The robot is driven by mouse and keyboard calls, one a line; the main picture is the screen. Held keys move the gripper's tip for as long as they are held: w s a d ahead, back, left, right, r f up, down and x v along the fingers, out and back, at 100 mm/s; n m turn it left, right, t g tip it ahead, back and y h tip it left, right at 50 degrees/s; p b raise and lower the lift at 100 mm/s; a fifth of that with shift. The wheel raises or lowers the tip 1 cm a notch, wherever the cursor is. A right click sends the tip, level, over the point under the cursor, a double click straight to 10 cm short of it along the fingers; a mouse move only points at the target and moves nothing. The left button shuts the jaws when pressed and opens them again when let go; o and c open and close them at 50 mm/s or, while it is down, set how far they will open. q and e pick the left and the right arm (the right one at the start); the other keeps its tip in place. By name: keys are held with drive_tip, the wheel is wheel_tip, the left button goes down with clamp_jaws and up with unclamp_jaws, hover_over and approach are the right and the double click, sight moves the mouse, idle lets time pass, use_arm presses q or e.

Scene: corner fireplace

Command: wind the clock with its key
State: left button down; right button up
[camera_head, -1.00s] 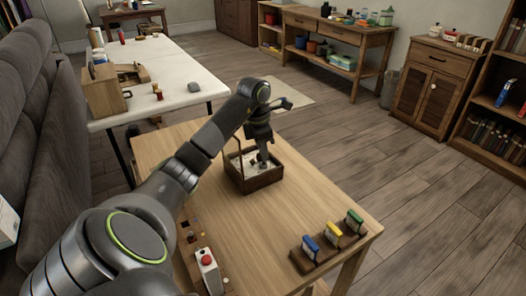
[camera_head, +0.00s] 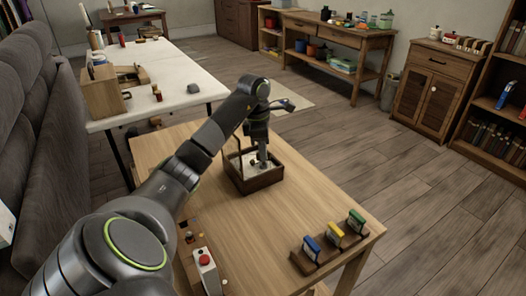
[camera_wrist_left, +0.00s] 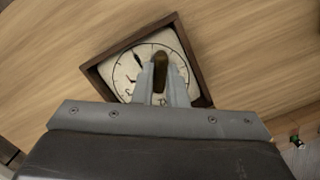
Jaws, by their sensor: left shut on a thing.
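The clock (camera_head: 256,183) is a dark wooden square box lying face up on the wooden table, with a pale dial. In the left wrist view the clock (camera_wrist_left: 126,74) shows black numerals and hands on its cream face. My left gripper (camera_head: 263,163) points straight down over the dial. Its fingers (camera_wrist_left: 163,82) are shut on a brass-brown key (camera_wrist_left: 161,66), near the middle of the face. The key's lower end is hidden, so I cannot tell how far it sits in the clock. My right gripper is not in view.
A wooden rack (camera_head: 330,250) with blue, yellow and green pieces stands at the table's front right corner. A box with a red button (camera_head: 205,261) is at the left, near my arm. The table (camera_head: 235,225) between them is clear. A white table (camera_head: 175,75) stands behind.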

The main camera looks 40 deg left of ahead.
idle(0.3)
use_arm(q)
drive_tip(key=shift+f+m, duration=0.1)
drive_tip(key=shift+m, duration=0.3)
drive_tip(key=shift+r+m, duration=0.2)
drive_tip(key=shift+m, duration=0.2)
drive_tip(key=shift+f+m, duration=0.1)
drive_tip(key=shift+m, duration=0.7)
